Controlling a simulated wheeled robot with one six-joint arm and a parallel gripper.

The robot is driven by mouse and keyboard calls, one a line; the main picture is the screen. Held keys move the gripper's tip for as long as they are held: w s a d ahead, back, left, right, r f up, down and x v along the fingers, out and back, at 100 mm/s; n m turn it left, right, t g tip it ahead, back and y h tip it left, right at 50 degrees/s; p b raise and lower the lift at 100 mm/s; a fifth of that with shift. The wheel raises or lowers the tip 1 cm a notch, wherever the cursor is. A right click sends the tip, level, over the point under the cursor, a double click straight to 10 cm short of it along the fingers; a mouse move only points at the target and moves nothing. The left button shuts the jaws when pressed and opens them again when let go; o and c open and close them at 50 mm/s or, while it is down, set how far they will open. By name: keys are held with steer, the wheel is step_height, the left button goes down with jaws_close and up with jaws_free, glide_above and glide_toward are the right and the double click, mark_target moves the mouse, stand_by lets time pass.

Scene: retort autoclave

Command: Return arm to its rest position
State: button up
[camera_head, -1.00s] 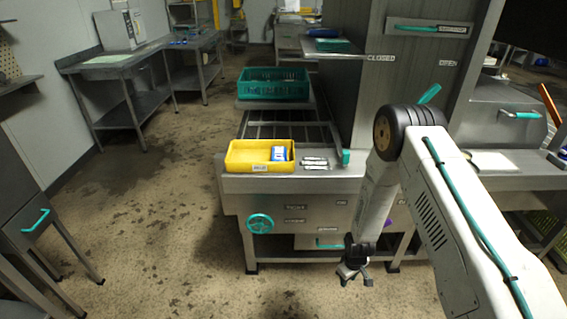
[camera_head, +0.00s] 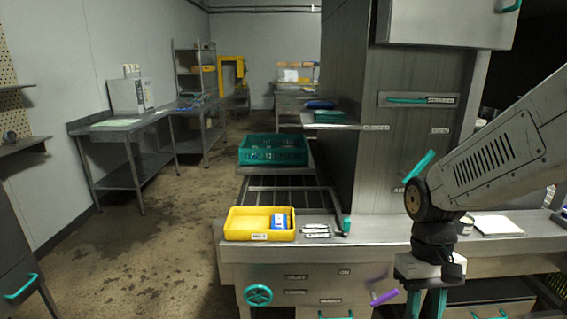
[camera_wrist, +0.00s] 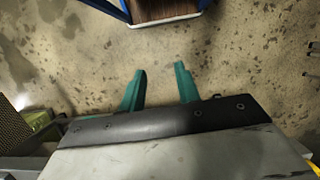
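My gripper (camera_wrist: 160,88) shows in the wrist view as two teal fingers set apart with bare floor between them. It is open and empty. In the head view my arm comes in from the right and bends at a dark joint, with the wrist hanging down in front of the steel bench. The fingertips are cut off or hard to see at the lower edge there.
A yellow tray (camera_head: 232,224) with a blue-and-white pack (camera_head: 279,221) stands on the steel bench (camera_head: 400,232). A teal crate (camera_head: 272,151) is behind it. A teal handwheel (camera_head: 258,295) is on the bench front. Open floor (camera_head: 150,240) lies to the left.

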steer(key=s+r+t, duration=0.4)
steer(key=s+r, duration=0.7)
steer(key=r, duration=0.1)
steer(key=shift+s+d+m+t, duration=0.25)
steer(key=shift+d+m+t, duration=0.05)
steer(key=shift+d+t, duration=0.15)
steer(key=shift+d, duration=0.15)
